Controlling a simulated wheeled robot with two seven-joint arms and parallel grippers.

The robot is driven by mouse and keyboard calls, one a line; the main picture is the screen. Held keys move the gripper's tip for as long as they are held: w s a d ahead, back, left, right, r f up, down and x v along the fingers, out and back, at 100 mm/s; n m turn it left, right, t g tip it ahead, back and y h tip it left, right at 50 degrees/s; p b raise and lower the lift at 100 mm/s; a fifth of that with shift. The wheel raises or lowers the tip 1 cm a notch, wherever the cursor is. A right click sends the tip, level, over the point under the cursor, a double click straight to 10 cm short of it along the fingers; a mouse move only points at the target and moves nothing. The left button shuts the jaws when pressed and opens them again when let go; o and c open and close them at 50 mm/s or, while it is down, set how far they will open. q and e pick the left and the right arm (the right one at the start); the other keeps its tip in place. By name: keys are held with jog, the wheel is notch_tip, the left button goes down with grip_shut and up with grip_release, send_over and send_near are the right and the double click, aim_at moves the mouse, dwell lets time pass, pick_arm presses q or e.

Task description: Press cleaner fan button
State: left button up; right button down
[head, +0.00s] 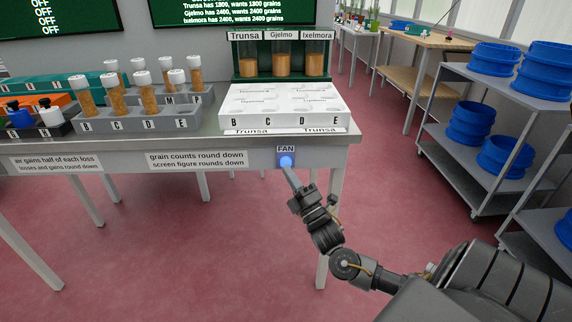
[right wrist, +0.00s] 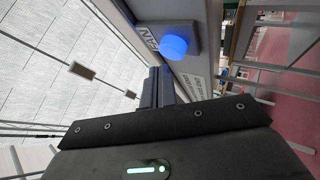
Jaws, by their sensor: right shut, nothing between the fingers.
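The fan button (head: 287,161) is a blue round knob on a small plate marked FAN, on the front edge of the table near its right end. It looks bright blue. In the right wrist view the button (right wrist: 173,47) stands out from its plate, just beyond the fingertips. My right gripper (head: 289,171) is shut and empty, its tips at the button's lower edge in the head view. The closed fingers (right wrist: 156,85) also show in the right wrist view. I cannot tell whether the tips touch the button. My left gripper is not in view.
The table (head: 205,135) bears a white labelled block (head: 285,117), grey racks (head: 150,122) of grain tubes and a green stand (head: 237,62) with three labelled tubes. A grey shelf (head: 450,150) with blue tubs stands at right. The red floor before the table is clear.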

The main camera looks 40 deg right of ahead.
jog(key=shift+w+d, duration=0.25)
jog(key=shift+w, duration=0.1)
jog(key=shift+w+d, duration=0.35)
jog(key=shift+w, duration=0.05)
dwell(1.1)
dwell(0.3)
jog(key=shift+s+a+p, duration=0.6)
jog(key=shift+s+p, duration=0.1)
jog(key=shift+s, duration=0.05)
